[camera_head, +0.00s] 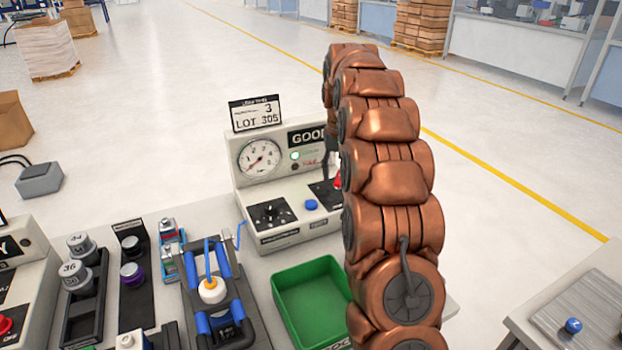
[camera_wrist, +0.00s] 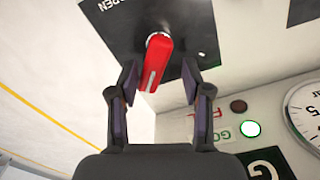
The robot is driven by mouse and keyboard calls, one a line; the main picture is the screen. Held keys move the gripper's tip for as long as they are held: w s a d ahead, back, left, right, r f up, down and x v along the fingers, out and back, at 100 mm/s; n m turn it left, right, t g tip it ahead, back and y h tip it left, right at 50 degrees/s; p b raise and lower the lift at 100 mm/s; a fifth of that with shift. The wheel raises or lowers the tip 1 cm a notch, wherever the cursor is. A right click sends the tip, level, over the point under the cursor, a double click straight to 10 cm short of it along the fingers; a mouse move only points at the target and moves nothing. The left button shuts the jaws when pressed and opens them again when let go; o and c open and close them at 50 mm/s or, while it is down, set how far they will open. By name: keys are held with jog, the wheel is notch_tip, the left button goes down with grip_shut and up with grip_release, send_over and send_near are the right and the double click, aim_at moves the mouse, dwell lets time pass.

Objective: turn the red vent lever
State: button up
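The red vent lever (camera_wrist: 157,62) with a pale stripe sits on a black plate (camera_wrist: 112,28) marked OPEN in the wrist view. My gripper (camera_wrist: 159,84) is open, with one finger on each side of the lever's free end. The left fingertip looks close to the lever and a gap shows on the right; I cannot tell whether either touches. In the head view a sliver of the red lever (camera_head: 338,181) shows on the right of the gauge station (camera_head: 285,186). My arm hides most of it there, and my gripper (camera_head: 329,165) is only partly visible.
The station has a gauge (camera_head: 259,159), a lit green lamp, a black knob (camera_head: 270,212) and a blue button (camera_head: 311,205). A green tray (camera_head: 283,307) stands in front. A blue clamp fixture (camera_head: 214,297) and several weights are at left.

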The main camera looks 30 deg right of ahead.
jog(key=n+p, duration=0.1)
jog(key=n, duration=0.2)
jog(key=a+n+p, duration=0.1)
jog(key=n, duration=0.2)
jog(key=shift+a+r+n, duration=0.1)
jog(key=shift+n, duration=0.3)
jog(key=n+p, duration=0.1)
jog(key=n, duration=0.2)
jog(key=a+n+p, duration=0.1)
jog(key=n, duration=0.2)
jog(key=shift+s+a, duration=0.1)
jog(key=shift+s, duration=0.1)
jog(key=shift+w+r, duration=0.1)
jog(key=shift+r, duration=0.1)
jog(key=shift+r+b, duration=0.6)
jog(key=shift+r, duration=2.4)
jog(key=s+a+r+m+p, duration=0.2)
jog(key=s+a+r+p, duration=0.1)
jog(key=s+a, duration=0.5)
jog(key=s+a+r+m+g+p, duration=0.1)
jog(key=s+a+r+p, duration=0.3)
jog(key=s+a, duration=0.5)
jog(key=shift+s+r+m, duration=0.45)
jog(key=shift+s+m, duration=0.35)
jog(key=shift+s, duration=0.3)
